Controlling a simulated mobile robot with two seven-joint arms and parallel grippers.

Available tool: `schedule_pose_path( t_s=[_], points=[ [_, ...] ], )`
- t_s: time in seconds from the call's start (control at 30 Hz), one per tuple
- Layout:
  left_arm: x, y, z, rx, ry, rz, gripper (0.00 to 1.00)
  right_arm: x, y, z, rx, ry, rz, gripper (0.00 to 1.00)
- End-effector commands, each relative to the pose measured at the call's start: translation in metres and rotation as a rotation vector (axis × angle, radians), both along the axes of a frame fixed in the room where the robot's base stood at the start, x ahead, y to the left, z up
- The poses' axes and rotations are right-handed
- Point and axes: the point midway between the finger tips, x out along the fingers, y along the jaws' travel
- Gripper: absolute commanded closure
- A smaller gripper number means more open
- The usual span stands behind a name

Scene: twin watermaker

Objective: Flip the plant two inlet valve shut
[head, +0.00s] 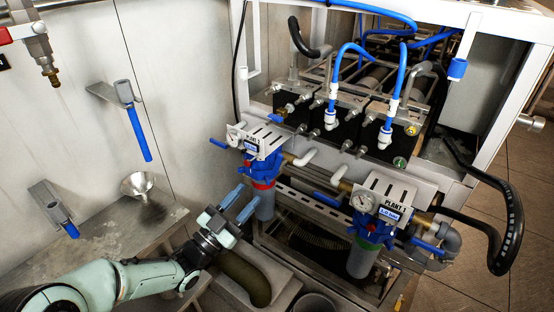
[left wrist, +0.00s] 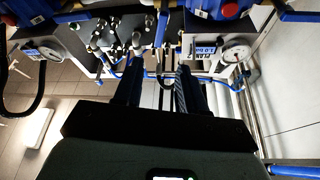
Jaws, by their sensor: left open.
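The plant two unit (head: 264,143) stands left of centre in the head view, with a gauge, a small display and a blue filter housing with a red ring. One blue lever (head: 218,144) sticks out at its left side and another (head: 275,118) sits at its upper right. I cannot tell which lever is the inlet valve. My left gripper (head: 246,198) is open and empty, just below and left of the housing, apart from both levers. In the left wrist view its two dark fingers (left wrist: 157,70) stand apart with nothing gripped. My right gripper is not in view.
The plant one unit (head: 386,207), with a green-ringed filter, stands to the right. Blue-handled wall valves (head: 138,130) and a metal funnel (head: 138,186) are at left. A white frame (head: 400,12) and hoses surround the units. There is free room above the steel counter.

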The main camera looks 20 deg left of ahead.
Motion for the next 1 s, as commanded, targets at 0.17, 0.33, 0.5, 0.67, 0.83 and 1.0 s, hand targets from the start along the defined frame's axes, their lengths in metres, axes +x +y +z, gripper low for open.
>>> schedule_pose_path(
  t_s=[0.17, 0.33, 0.5, 0.67, 0.83, 1.0],
  points=[
    [0.016, -0.009, 0.009, 0.001, -0.005, -0.005, 0.60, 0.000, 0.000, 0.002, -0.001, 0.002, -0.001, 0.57],
    [0.045, -0.024, 0.022, -0.003, -0.004, -0.004, 0.60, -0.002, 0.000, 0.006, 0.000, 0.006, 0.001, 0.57],
    [0.075, -0.038, 0.035, -0.003, -0.003, -0.003, 0.60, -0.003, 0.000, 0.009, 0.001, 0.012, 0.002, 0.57],
    [0.096, -0.048, 0.044, -0.002, -0.001, -0.002, 0.60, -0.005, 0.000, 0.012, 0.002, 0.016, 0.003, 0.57],
    [0.108, -0.054, 0.049, -0.001, -0.001, -0.001, 0.60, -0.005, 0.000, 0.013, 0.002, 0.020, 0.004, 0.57],
    [0.111, -0.055, 0.049, -0.001, 0.000, 0.000, 0.60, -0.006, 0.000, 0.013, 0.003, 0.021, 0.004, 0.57]
  ],
)
